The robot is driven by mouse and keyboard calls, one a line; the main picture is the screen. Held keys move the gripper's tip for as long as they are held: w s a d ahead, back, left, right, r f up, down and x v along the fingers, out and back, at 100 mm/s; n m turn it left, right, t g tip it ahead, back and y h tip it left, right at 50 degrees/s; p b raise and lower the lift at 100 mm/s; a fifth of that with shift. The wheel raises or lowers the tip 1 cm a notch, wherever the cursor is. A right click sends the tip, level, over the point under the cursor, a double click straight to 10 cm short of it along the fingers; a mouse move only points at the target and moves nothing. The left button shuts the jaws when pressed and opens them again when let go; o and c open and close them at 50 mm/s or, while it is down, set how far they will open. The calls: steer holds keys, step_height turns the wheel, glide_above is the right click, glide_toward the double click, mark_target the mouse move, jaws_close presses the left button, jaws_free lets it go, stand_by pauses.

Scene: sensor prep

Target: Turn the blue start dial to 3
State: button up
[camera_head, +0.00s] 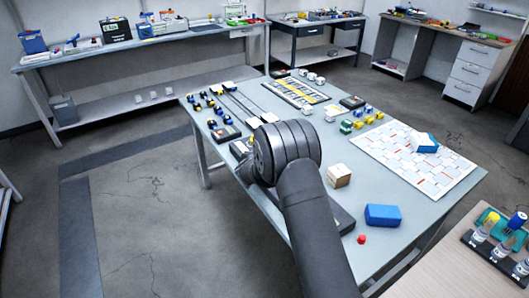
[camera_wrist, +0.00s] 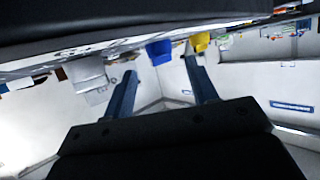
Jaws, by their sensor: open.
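My gripper (camera_wrist: 160,66) shows in the wrist view as two dark blue-grey fingers, spread apart with nothing between them. Beyond the fingertips are a blue object (camera_wrist: 159,50) and, to its right, a yellow object (camera_wrist: 200,42); I cannot tell whether the blue one is the start dial. In the head view my arm crosses the middle of the table (camera_head: 290,92) and hides the gripper and what lies behind it. No dial marking or number is readable in either view.
Small blue, yellow and dark parts (camera_head: 212,108) stand on the table's left. A white grid mat (camera_head: 385,150) lies right. A blue block (camera_head: 382,215), a wooden-sided cube (camera_head: 339,175) and a red knob (camera_head: 362,239) are nearer. A tool rack (camera_head: 490,250) stands bottom right.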

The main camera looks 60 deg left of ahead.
steer(key=shift+x, duration=2.4)
steer(key=c, duration=1)
steer(key=shift+o, duration=0.2)
steer(key=shift+m+t, duration=0.3)
steer(key=m+h, duration=0.1)
steer(key=m+t+h, duration=0.1)
steer(key=h, duration=0.1)
steer(key=m+t+h, duration=0.1)
steer(key=shift+s+a+m, duration=0.25)
steer(key=shift+a+m, duration=0.05)
steer(key=shift+m, duration=0.1)
steer(key=shift+a+m+t+h, duration=0.2)
steer(key=shift+m+t+h, duration=0.4)
steer(key=shift+m+h, duration=1.7)
steer(key=shift+h, duration=0.5)
